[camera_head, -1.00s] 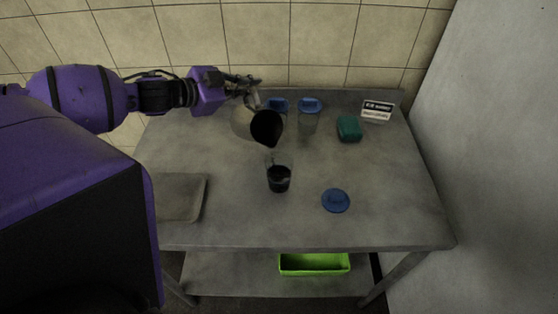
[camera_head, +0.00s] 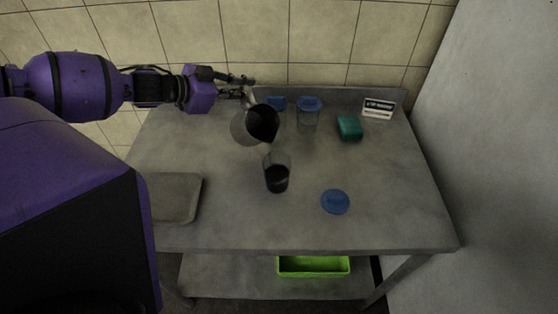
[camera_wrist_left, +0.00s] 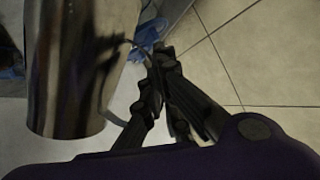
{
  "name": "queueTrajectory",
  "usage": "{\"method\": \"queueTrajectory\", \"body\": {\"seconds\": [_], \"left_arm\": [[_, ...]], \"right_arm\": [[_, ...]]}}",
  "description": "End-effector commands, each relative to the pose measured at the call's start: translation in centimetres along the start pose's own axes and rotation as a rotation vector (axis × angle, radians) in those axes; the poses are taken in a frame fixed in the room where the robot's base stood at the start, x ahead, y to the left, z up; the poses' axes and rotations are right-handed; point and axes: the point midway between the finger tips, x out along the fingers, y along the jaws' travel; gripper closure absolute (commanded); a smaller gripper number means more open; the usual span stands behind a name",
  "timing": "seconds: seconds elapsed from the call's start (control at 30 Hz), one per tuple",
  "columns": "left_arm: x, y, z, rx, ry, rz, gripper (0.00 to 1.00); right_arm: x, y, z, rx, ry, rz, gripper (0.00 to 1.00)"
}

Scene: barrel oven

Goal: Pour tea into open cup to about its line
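My left gripper (camera_head: 247,88) is shut on the handle of a metal pitcher (camera_head: 243,128). The pitcher is tilted, its dark mouth facing right and toward the camera. Its lip is just above the open clear cup (camera_head: 277,172), apart from it. The cup stands upright with dark tea in its lower part; its line is too small to make out. I cannot tell whether tea is flowing. In the left wrist view the fingers (camera_wrist_left: 163,62) close around the thin handle beside the shiny pitcher body (camera_wrist_left: 75,70). My right gripper is not in view.
A loose blue lid (camera_head: 335,202) lies right of the cup. Two blue-lidded cups (camera_head: 277,103) (camera_head: 310,112) stand behind, with a teal block (camera_head: 349,128) and a small sign (camera_head: 379,109). A grey tray (camera_head: 175,198) is at left. A green bin (camera_head: 313,266) sits on the lower shelf.

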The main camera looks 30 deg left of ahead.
Motion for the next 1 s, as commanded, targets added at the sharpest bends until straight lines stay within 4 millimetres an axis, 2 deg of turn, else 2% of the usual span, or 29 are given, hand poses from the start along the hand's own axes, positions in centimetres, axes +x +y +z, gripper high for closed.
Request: {"method": "queueTrajectory", "body": {"seconds": [0.03, 0.17, 0.53, 0.8, 1.0], "left_arm": [[0.7, 0.3, 1.6, -0.034, -0.008, 0.019, 1.00], [1.5, 0.1, 3.5, -0.125, -0.005, 0.060, 1.00], [2.8, -2.1, 6.6, -0.390, 0.009, 0.179, 1.00], [3.8, -2.6, 8.6, -0.560, 0.020, 0.258, 1.00], [4.3, -2.6, 9.7, -0.653, 0.027, 0.300, 1.00]], "right_arm": [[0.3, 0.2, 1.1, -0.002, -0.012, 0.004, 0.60], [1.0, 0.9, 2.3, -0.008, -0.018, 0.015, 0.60], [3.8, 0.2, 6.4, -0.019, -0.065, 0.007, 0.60], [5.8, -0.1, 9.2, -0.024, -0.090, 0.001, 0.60], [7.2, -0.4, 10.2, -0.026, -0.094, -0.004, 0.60]]}}
